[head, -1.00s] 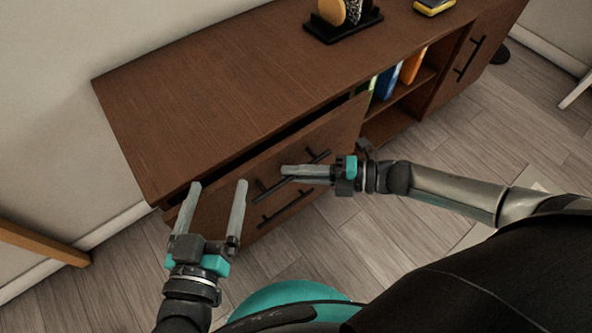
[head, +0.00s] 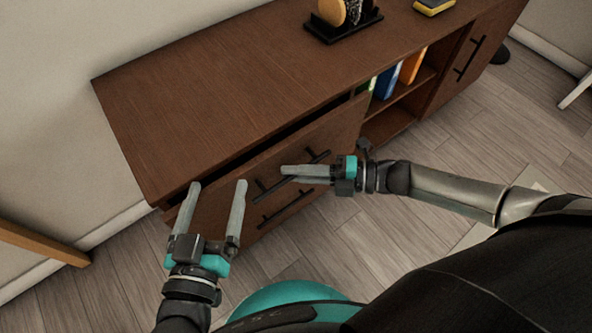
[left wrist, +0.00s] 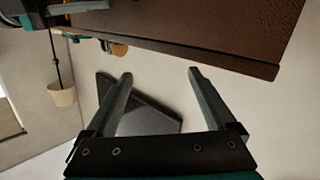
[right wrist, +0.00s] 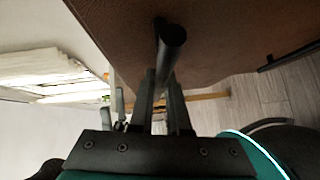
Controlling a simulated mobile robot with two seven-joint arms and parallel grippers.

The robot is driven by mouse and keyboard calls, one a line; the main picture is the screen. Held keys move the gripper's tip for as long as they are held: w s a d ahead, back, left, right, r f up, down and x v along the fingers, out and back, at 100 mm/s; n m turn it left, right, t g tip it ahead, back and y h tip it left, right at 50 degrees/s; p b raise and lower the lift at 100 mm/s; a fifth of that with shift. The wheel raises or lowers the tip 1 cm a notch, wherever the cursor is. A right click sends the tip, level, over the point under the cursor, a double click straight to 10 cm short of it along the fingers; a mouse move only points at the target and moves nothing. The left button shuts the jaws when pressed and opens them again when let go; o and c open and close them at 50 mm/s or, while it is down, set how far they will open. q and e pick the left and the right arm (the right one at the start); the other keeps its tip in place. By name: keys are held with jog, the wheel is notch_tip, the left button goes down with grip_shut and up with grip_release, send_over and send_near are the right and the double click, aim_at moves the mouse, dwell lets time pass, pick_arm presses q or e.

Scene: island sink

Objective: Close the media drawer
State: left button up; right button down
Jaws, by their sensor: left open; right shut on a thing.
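The media drawer (head: 338,128) is the upper brown drawer at the left of the low cabinet. It stands slightly open, with a dark gap under the cabinet top. Its black bar handle (head: 264,190) also shows end-on in the right wrist view (right wrist: 172,42). My right gripper (head: 284,171) is shut on this handle, its fingers around the bar. My left gripper (head: 218,185) is open and empty in front of the drawer's left end. In the left wrist view its fingers (left wrist: 160,75) are apart with nothing between them.
A second drawer handle (head: 286,208) lies just below. The cabinet (head: 210,90) has an open shelf with books (head: 388,82) to the right, then a door. A black holder (head: 335,28) and a yellow item (head: 433,6) stand on top. Wood floor (head: 450,150) in front is clear.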

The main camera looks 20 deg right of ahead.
aim_at(288, 160)
jog(key=w, duration=0.1)
jog(key=w+a, duration=0.1)
jog(key=w, duration=0.1)
jog(key=shift+w+a+f, duration=0.1)
pick_arm(q)
jog(key=shift+s+d+r+t, duration=0.2)
jog(key=shift+s+r+t, duration=0.1)
jog(key=shift+t, duration=0.1)
pick_arm(e)
jog(key=shift+w, duration=0.2)
jog(key=c, duration=1.1)
grip_release()
jog(key=shift+w+a, duration=0.1)
jog(key=shift+c, duration=0.2)
pick_arm(q)
jog(key=shift+w+f, duration=0.1)
pick_arm(e)
jog(key=shift+o, duration=1.2)
jog(key=shift+r, duration=0.2)
